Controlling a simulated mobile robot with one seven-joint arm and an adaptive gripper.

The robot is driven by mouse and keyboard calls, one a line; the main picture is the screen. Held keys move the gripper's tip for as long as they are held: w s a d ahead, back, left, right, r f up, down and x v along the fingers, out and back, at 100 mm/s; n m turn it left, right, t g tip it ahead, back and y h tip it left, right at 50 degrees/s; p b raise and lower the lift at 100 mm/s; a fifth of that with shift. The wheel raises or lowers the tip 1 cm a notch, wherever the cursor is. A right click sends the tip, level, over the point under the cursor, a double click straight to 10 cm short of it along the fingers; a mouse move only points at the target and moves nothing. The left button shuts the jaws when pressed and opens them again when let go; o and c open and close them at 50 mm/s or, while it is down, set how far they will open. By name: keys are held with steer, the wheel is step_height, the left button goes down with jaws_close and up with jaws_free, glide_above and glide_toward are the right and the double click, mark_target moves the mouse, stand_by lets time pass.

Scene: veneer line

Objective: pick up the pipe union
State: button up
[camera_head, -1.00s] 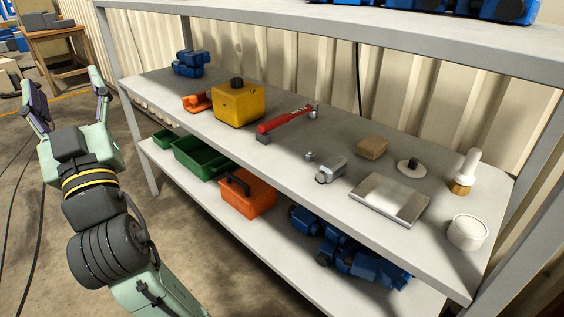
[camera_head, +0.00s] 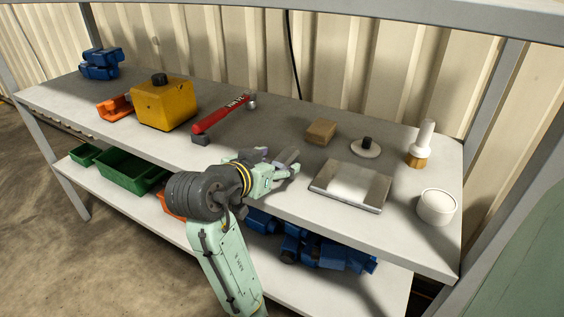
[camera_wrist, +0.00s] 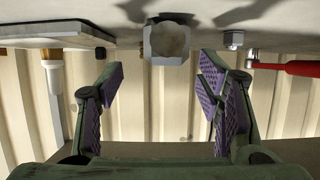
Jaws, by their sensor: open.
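The pipe union is a grey metal fitting with a hexagonal end and a round face. In the wrist view the pipe union (camera_wrist: 168,42) lies on the shelf surface, which appears at the top of that picture. My gripper (camera_wrist: 161,72) is open, with its purple-padded fingers spread to the left and right of the union. The union sits ahead of the fingers, roughly centred in the gap, and nothing is held. In the head view my gripper (camera_head: 277,165) is over the front part of the upper shelf and largely hides the union.
A silver flat plate (camera_head: 350,184) lies right of my gripper, with a brown block (camera_head: 320,131) behind. A red hammer (camera_head: 222,116) lies to the left. A small bolt (camera_wrist: 233,40) is near the union. A white cup (camera_head: 436,207) and brush-like item (camera_head: 420,145) stand further right.

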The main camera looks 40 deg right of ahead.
mark_target(280, 161)
steer(key=shift+w+p+x, duration=0.15)
steer(key=shift+p+x, duration=0.2)
steer(key=shift+x, duration=1.15)
steer(key=shift+w+p+x, duration=0.15)
steer(key=shift+p+x, duration=0.15)
steer(key=shift+x, duration=1.25)
steer(key=shift+a, duration=0.2)
steer(key=shift+c, duration=0.4)
jaws_close()
